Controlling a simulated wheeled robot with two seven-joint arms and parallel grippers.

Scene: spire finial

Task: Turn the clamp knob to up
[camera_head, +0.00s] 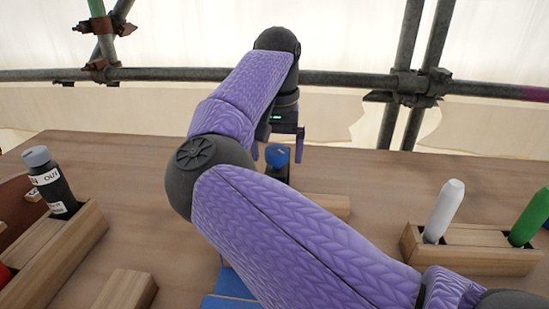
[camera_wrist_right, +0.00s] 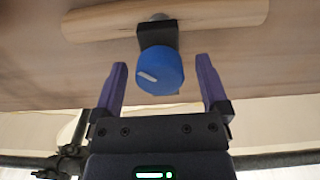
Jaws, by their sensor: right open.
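The clamp knob (camera_head: 277,154) is a blue round cap on a dark block, near the middle of the table in the head view, partly hidden by my right arm. In the right wrist view the knob (camera_wrist_right: 160,72) faces the camera, with a short white mark on its left part, lying nearly sideways and slightly tilted. My right gripper (camera_wrist_right: 161,66) is open, with one purple finger on each side of the knob and a visible gap to both. My left gripper is not in view.
A wooden rack at left (camera_head: 75,240) holds a dark labelled bottle (camera_head: 52,188). A rack at right (camera_head: 470,262) holds a white (camera_head: 444,208) and a green piece (camera_head: 530,220). A wooden block (camera_head: 127,290) lies in front. Metal scaffold tubes (camera_head: 345,78) run behind the table.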

